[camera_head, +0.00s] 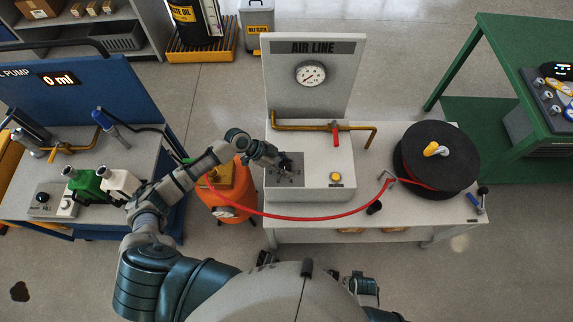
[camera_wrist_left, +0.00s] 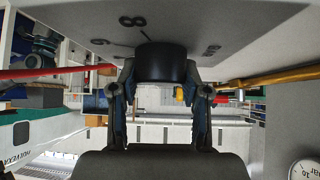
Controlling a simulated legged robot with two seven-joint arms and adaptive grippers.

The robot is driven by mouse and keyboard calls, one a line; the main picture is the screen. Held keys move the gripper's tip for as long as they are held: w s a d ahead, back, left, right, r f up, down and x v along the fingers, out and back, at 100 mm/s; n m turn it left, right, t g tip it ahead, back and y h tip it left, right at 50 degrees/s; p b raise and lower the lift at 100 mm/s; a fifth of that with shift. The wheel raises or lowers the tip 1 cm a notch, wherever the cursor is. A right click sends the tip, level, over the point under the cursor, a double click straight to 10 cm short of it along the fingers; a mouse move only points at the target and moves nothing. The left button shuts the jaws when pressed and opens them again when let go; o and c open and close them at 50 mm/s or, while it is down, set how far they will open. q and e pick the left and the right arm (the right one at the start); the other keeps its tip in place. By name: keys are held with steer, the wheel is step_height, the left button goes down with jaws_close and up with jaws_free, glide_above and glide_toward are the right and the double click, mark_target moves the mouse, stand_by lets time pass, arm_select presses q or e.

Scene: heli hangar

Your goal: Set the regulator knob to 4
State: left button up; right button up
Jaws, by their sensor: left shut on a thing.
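The regulator knob (camera_wrist_left: 162,62) is a short black cylinder on the light underside-up panel face in the left wrist view. My left gripper (camera_wrist_left: 160,88) is shut on it, one finger on each side. Dark numerals stand around the knob, one of them an 8; the knob's exact setting cannot be read. In the head view my left gripper (camera_head: 284,166) reaches the grey dial plate (camera_head: 292,181) on the air line box (camera_head: 325,180) and hides most of the knob. Dark parts at the bottom seem to be my right arm; its fingers are not clear.
A pressure gauge (camera_head: 310,74) sits on the AIR LINE board. A red hose (camera_head: 310,218) curves to a black reel (camera_head: 436,158). An orange tank (camera_head: 228,205) stands left.

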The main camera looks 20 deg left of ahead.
arm_select(q)
steer(key=o, duration=1.2)
steer(key=shift+s+a+f, duration=0.1)
steer(key=shift+a+f, duration=0.2)
steer(key=shift+a, duration=0.05)
steer(key=shift+c, duration=0.2)
steer(key=shift+r, duration=0.1)
steer(key=shift+a, duration=0.1)
steer(key=shift+a+r, duration=0.1)
steer(key=shift+r, duration=0.1)
steer(key=v, duration=1.1)
steer(key=shift+a, duration=0.3)
